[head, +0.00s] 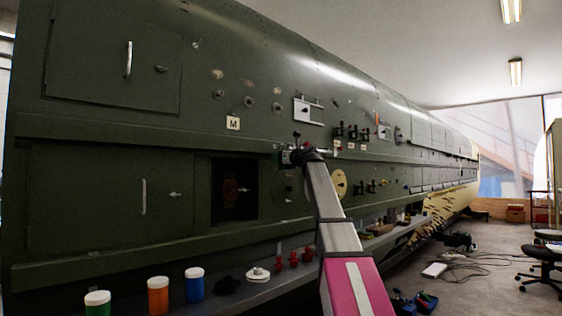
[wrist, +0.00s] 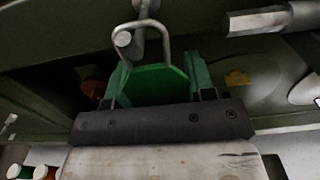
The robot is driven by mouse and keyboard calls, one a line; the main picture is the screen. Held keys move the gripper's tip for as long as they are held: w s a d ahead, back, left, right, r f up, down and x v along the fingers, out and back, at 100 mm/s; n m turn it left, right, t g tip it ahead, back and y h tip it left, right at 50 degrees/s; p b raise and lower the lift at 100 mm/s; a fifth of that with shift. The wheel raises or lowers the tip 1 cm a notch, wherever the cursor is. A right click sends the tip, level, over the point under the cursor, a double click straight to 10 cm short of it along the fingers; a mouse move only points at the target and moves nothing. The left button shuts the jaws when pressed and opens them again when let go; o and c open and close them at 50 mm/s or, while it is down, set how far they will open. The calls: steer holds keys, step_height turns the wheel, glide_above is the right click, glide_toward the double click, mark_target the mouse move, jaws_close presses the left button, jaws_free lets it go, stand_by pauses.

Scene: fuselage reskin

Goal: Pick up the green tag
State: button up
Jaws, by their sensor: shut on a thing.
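The green tag (wrist: 155,86) is flat and bright green in the wrist view, between the two fingers of my gripper (wrist: 160,72). My gripper is shut on it. A bent metal wire loop (wrist: 142,36) stands over the tag's upper part and reaches down beside its left edge. I cannot tell whether the tag still hangs from the loop. In the head view my gripper (head: 291,157) is small and dark, close against the green fuselage wall (head: 120,130). The tag cannot be made out there.
A grey rod (wrist: 258,22) lies close at upper right in the wrist view. Along the ledge (head: 245,294) stand jars with green (head: 97,303), orange (head: 158,296) and blue (head: 194,285) bodies, plus small red pieces (head: 293,259). Open floor lies at right, with a stool (head: 542,265).

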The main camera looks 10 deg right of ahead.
steer(key=r+v, duration=0.1)
steer(key=v, duration=1.7)
steer(key=shift+r, duration=0.25)
steer(key=shift+f, duration=0.1)
